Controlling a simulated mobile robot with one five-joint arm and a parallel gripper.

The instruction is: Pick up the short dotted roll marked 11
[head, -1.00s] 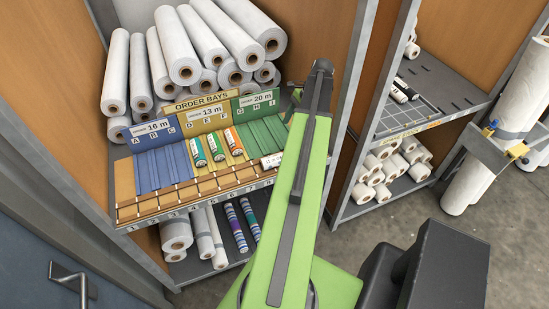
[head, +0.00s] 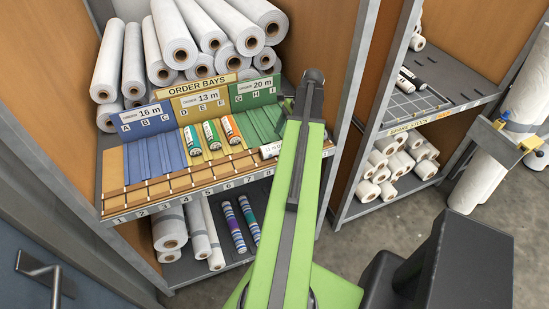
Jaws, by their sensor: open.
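A short white roll (head: 270,150) lies crosswise at the front of the order-bay shelf, near slots 8 and 9. Its printing is small and seems to read 11; its right end is hidden behind my green arm, and I cannot make out dots clearly. My gripper (head: 287,105) is mostly hidden behind the end of my arm. Only a dark edge of it shows over the green bay, above and to the right of the short roll. It is open and appears apart from the roll.
Two green-and-white rolls (head: 192,139) and an orange one (head: 231,129) lie in the yellow bay. The blue bay (head: 155,153) looks empty. Large white rolls (head: 180,45) are stacked behind. Striped rolls (head: 234,229) lie below. A post (head: 352,100) stands right of my arm.

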